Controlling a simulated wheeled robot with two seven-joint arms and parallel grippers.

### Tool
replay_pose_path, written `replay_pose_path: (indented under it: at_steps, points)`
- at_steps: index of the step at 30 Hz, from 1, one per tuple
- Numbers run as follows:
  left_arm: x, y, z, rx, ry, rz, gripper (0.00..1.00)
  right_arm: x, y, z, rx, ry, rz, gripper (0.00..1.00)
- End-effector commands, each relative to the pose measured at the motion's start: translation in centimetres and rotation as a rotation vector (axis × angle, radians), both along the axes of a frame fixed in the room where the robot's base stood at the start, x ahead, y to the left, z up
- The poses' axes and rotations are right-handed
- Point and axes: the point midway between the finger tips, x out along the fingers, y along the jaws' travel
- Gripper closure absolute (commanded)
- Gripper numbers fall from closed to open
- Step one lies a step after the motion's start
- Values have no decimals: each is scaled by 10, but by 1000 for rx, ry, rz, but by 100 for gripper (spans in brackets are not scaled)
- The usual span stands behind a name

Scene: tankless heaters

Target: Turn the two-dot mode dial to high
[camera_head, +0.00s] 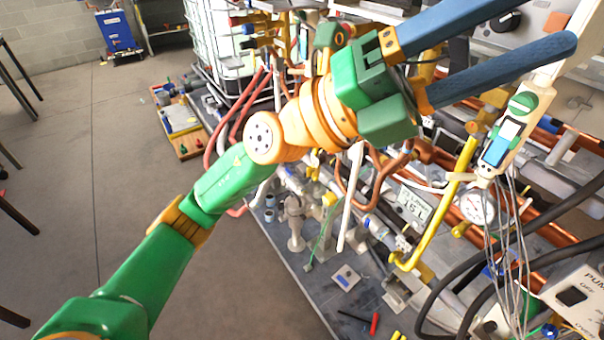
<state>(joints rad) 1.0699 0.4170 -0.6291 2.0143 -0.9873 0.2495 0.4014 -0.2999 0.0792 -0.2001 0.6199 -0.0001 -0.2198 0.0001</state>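My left arm comes in from the lower left, and its gripper (548,22) points to the upper right with two long blue fingers. The fingers are spread apart, with nothing seen held between them. They lie in front of a pale grey panel (538,18) at the top right, partly covering it. A dark round part (507,20) shows on this panel between the fingers, partly hidden; I cannot tell whether it is the two-dot mode dial. No dot markings can be made out. My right gripper is not in view.
Copper pipes (560,143), yellow pipes (440,215), dark hoses and a pressure gauge (474,206) crowd the right side below the fingers. A pump switch box (577,297) sits at the lower right. Open floor (140,180) lies at the left.

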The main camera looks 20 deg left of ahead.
Motion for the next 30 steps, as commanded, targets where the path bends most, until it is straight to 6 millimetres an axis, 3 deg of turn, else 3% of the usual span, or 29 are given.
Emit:
replay_pose_path:
  at_steps: [8,14,21,30]
  points:
    - [53,53,-15,-337,352,59,31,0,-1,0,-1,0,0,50]
    - [87,86,-44,-500,566,131,31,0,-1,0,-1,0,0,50]
    - [120,120,-95,-652,815,235,31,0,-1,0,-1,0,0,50]
    - [141,154,-170,-784,1099,374,31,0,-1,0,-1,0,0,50]
